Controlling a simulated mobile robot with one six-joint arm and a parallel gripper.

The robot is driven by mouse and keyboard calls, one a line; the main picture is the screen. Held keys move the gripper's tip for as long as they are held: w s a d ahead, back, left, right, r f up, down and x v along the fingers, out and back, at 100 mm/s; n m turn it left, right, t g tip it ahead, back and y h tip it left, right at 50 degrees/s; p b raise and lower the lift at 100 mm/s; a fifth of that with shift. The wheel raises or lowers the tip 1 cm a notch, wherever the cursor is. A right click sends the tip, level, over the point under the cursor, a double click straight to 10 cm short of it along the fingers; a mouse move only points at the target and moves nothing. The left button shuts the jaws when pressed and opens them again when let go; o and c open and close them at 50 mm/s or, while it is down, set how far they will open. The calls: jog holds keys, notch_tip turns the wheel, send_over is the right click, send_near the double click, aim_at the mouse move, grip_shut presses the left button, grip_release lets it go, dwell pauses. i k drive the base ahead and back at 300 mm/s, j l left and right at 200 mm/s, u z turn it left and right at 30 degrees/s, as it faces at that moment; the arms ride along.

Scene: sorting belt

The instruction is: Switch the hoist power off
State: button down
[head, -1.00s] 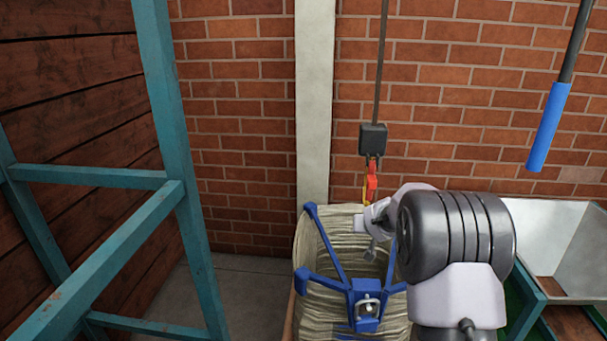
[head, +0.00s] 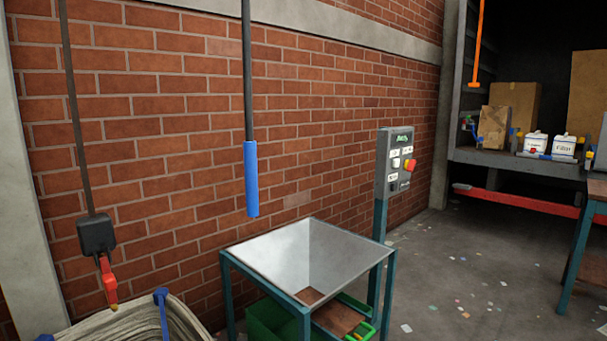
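A grey control box (head: 395,162) with several labelled buttons and a red knob on a yellow base (head: 410,165) stands on a teal post in the head view, right of the middle. Its labels are too small to read. A hoist block with a red hook (head: 107,278) hangs on a dark line at the left, above the coiled bale. A blue handle (head: 251,180) hangs on a dark rod left of the control box. My gripper is not in view.
A metal hopper (head: 300,252) on a teal frame stands before the control box, with a green crate (head: 268,322) below. The bale (head: 130,325) is at lower left. A shelf (head: 510,163) with boxes stands at the back right. Open floor with scraps (head: 450,270) lies at right.

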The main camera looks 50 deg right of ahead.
aim_at(408, 166)
jog(key=z, duration=2.25)
jog(key=i, duration=0.1)
